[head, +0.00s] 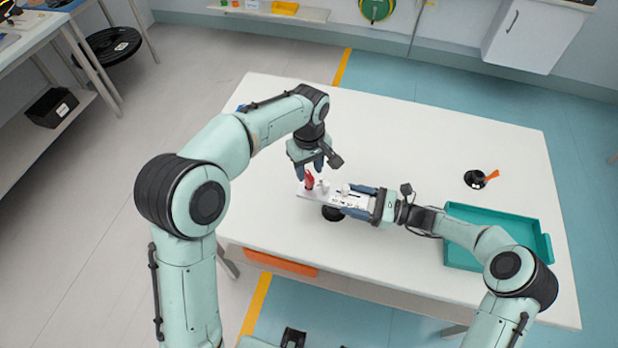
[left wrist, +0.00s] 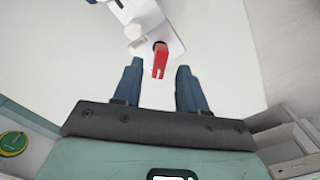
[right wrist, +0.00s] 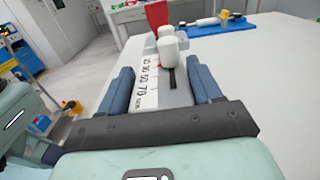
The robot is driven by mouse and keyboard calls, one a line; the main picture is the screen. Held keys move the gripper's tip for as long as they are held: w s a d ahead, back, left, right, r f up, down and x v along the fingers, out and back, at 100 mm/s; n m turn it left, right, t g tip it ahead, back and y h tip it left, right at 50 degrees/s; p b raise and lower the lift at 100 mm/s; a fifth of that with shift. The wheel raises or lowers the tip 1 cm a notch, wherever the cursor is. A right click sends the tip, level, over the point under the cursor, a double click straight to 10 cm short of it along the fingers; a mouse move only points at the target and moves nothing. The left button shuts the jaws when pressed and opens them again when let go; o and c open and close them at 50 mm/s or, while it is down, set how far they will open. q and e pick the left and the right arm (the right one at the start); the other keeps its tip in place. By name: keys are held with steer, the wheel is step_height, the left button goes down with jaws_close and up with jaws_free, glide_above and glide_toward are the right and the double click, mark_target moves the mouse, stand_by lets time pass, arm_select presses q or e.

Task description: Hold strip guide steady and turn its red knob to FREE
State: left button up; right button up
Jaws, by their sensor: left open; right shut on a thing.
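The strip guide (head: 330,197) is a pale plate with a dark slot, white posts and a printed scale; the scale shows in the right wrist view (right wrist: 150,85). Its red knob (head: 309,179) is at the end away from my right gripper. My right gripper (head: 357,199) is shut on the other end of the guide. My left gripper (head: 311,166) is open just above the knob, pointing down. In the left wrist view the red knob (left wrist: 160,62) lies between the lines of the open fingers, just beyond their tips. I cannot read any FREE mark.
The guide is over a dark round base (head: 332,213) on the white table (head: 420,140). A teal tray (head: 545,248) sits at the right, below my right forearm. A black disc with an orange piece (head: 475,180) lies behind it.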

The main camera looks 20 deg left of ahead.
mark_target(309, 175)
arm_select(q)
step_height(309, 175, down, 5)
steer(key=shift+f, duration=0.15)
jaws_close()
